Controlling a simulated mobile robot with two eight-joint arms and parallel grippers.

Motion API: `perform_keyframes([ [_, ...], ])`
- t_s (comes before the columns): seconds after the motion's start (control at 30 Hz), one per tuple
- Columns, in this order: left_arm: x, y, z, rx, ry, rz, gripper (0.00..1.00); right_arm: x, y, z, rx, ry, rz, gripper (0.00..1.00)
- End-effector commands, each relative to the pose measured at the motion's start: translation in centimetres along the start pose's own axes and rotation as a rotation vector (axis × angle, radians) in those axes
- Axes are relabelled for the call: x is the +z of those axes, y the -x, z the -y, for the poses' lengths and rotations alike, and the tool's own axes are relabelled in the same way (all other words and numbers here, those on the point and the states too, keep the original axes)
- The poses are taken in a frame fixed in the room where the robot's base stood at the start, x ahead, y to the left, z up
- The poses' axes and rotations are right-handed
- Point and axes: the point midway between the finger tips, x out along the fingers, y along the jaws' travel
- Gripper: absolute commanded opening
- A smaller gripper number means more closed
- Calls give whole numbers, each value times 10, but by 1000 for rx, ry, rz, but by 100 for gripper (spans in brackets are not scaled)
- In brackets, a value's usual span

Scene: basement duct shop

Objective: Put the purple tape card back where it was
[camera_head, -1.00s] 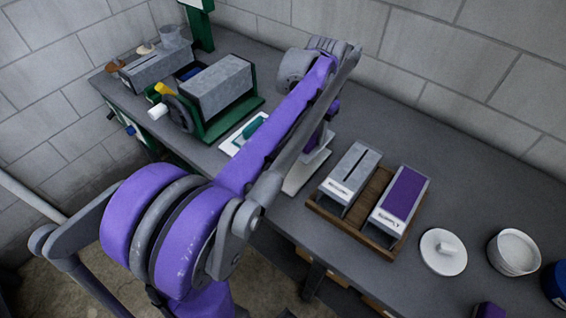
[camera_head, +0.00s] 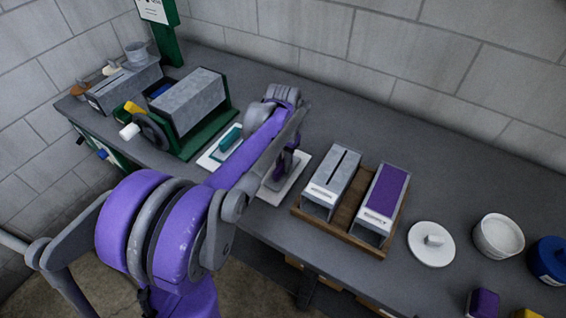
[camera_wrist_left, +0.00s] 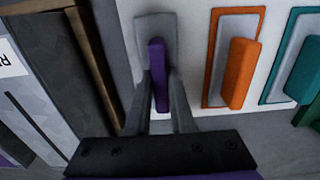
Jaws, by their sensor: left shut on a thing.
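My left gripper (camera_wrist_left: 160,95) is shut on the purple tape card (camera_wrist_left: 158,72), seen in the left wrist view as an upright purple strip between the two fingers. Beyond it is a grey patch (camera_wrist_left: 153,28) on the white board (camera_wrist_left: 193,18); I cannot tell whether the card touches the board. In the head view the gripper (camera_head: 284,166) hangs over the near right part of the white board (camera_head: 290,190), partly hidden by my arm. My right gripper is not in view.
An orange card (camera_wrist_left: 238,75) and a teal card (camera_wrist_left: 307,70) stand on the board in matching outlines. A wooden tray (camera_head: 343,232) with two grey boxes is close on the right. A white lid (camera_head: 431,245) and bowl (camera_head: 498,237) stand farther right.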

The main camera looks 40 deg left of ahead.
Motion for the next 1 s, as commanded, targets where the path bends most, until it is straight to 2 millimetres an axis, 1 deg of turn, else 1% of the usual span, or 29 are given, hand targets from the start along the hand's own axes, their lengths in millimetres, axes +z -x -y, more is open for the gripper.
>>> perform_keyframes([
  [0.23, 0, -1, 0, 0, 0, 0, 0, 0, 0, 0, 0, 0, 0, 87],
  [0.37, 0, -5, 0, 0, 0, 0, 0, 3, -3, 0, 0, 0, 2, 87],
  [0.4, 0, -4, 0, 0, 0, 0, 29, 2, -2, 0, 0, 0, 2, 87],
  [0.53, 0, -4, 0, 0, 0, 0, 52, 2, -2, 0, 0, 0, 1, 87],
  [0.83, 0, -2, 0, 0, 0, 0, 52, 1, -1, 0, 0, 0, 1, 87],
  [0.93, 0, 5, 0, 0, 0, -1, 52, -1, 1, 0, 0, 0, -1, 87],
  [1.0, 0, 15, 0, 0, 0, 0, 52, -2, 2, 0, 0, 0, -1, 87],
])
